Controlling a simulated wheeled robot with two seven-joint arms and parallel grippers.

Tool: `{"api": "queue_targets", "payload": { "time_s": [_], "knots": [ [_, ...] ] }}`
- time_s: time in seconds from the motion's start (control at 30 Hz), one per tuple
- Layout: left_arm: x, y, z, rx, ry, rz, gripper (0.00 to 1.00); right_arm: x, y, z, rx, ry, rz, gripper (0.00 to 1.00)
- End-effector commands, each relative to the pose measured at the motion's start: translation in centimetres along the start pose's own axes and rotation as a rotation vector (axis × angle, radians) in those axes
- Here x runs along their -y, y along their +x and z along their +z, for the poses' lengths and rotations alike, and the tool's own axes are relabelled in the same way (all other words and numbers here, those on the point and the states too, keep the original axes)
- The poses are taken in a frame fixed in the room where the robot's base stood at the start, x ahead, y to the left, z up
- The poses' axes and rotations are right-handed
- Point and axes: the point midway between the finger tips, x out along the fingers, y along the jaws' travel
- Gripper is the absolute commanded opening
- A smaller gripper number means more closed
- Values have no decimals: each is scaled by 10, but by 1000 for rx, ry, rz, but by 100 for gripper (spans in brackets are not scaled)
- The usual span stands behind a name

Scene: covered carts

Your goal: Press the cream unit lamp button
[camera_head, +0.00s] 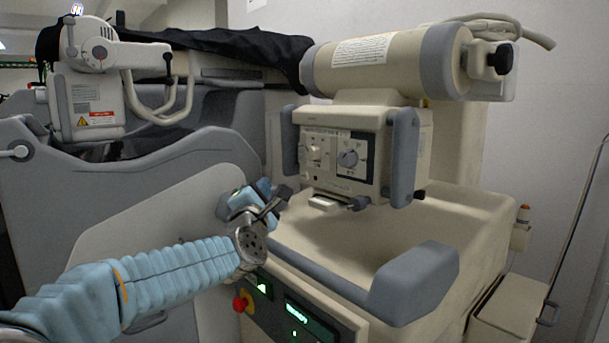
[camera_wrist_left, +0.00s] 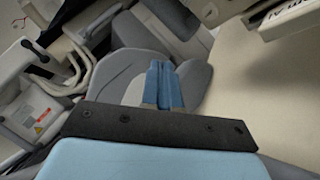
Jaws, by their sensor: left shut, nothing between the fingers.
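The cream unit (camera_head: 390,65) stands at centre right in the head view, with a horizontal cylinder on top and grey handles at its sides. Its control panel (camera_head: 337,160) faces me and carries knobs and small controls. I cannot tell which of them is the lamp button. My left gripper (camera_head: 272,198) is in front and to the left of the panel, apart from it. Its light blue fingers (camera_wrist_left: 164,84) are shut together with nothing between them in the left wrist view. My right gripper is in neither view.
A cream basin (camera_head: 340,235) with a grey pad (camera_head: 413,283) lies below the panel. A red knob (camera_head: 240,303) and green-lit displays (camera_head: 309,318) are on the front below. A grey cart (camera_head: 200,150) with a black cover (camera_head: 235,45) stands at left.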

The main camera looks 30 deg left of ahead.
Motion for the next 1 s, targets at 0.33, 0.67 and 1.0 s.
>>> {"api": "queue_targets", "payload": {
  "time_s": [0.33, 0.67, 1.0],
  "knots": [
    [19, 34, 26, -1, -2, -5, 0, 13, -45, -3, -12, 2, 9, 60],
    [39, 54, 40, 0, -1, -1, 0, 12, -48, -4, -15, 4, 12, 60],
    [41, 56, 41, -1, 0, 0, 0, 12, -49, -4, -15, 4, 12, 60]
  ]
}}
